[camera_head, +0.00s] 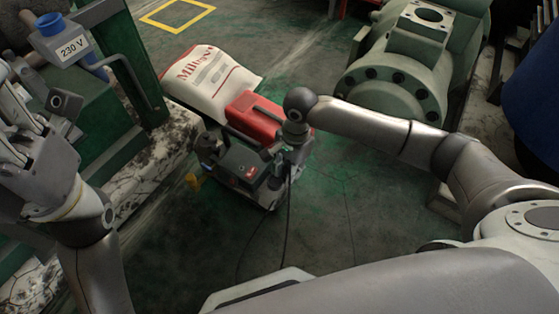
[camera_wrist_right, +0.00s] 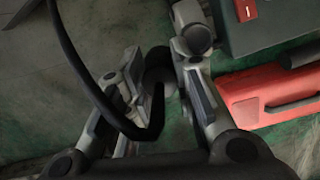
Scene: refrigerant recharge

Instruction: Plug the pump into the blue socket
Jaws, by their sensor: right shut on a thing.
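The blue socket (camera_head: 50,25) is at the upper left on a green frame, beside a white label reading 230 V. The pump looks like the dark grey-green unit (camera_head: 243,167) with a red switch on a low cart; its corner also shows in the right wrist view (camera_wrist_right: 265,22). My right gripper (camera_head: 287,158) is beside the cart, shut on the end of a black cable (camera_wrist_right: 88,75). The fingers partly hide the held plug, and its exact shape is unclear. My left gripper (camera_head: 22,115) is at the left edge, partly cut off, below the socket.
A big green machine (camera_head: 395,85) stands at the upper right. Green framework and a stained plinth (camera_head: 150,165) border the left.

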